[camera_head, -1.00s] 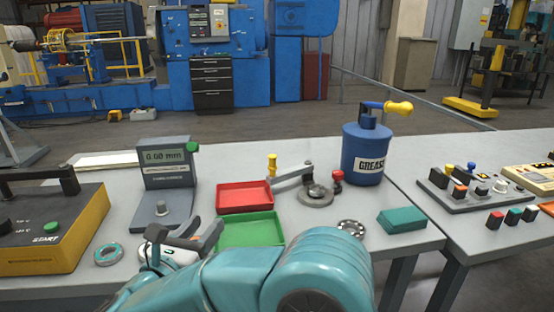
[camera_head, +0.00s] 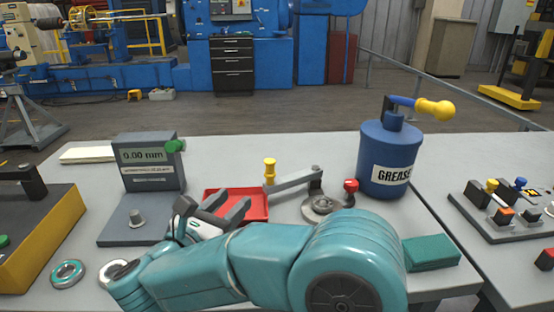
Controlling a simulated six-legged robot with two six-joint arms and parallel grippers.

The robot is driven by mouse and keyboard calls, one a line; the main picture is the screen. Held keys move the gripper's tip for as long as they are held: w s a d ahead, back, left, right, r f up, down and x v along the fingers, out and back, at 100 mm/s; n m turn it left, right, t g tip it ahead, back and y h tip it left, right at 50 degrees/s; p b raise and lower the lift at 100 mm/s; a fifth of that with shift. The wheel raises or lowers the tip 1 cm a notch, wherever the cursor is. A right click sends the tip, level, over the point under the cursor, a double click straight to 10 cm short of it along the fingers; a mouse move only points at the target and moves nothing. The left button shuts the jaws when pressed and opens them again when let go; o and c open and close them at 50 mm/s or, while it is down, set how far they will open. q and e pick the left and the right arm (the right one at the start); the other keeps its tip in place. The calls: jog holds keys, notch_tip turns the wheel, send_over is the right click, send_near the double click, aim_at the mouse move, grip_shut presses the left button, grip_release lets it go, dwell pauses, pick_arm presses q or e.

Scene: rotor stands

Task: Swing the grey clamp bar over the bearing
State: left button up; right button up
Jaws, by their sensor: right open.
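The grey clamp bar (camera_head: 292,180) reaches left from a short grey post and has an upright yellow handle (camera_head: 269,171) at its free end. It points away from the round grey seat (camera_head: 320,207), which stands in front of the post. I cannot tell clearly whether a bearing lies in this seat. A red knob (camera_head: 350,189) stands at the seat's right. My right gripper (camera_head: 224,205) is open and empty, in front of the red tray, left of the handle and apart from it. My left gripper does not show.
A red tray (camera_head: 255,200) lies behind my gripper. A gauge (camera_head: 150,165) reading 0.00 mm stands left. A teal ring (camera_head: 67,273) and a metal ring (camera_head: 112,270) lie at front left. A blue grease can (camera_head: 389,160) and green block (camera_head: 431,253) stand right.

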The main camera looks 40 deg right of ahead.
aim_at(268, 167)
jog(key=p+x, duration=0.2)
jog(key=x, duration=1.4)
jog(key=shift+d, duration=0.1)
grip_shut()
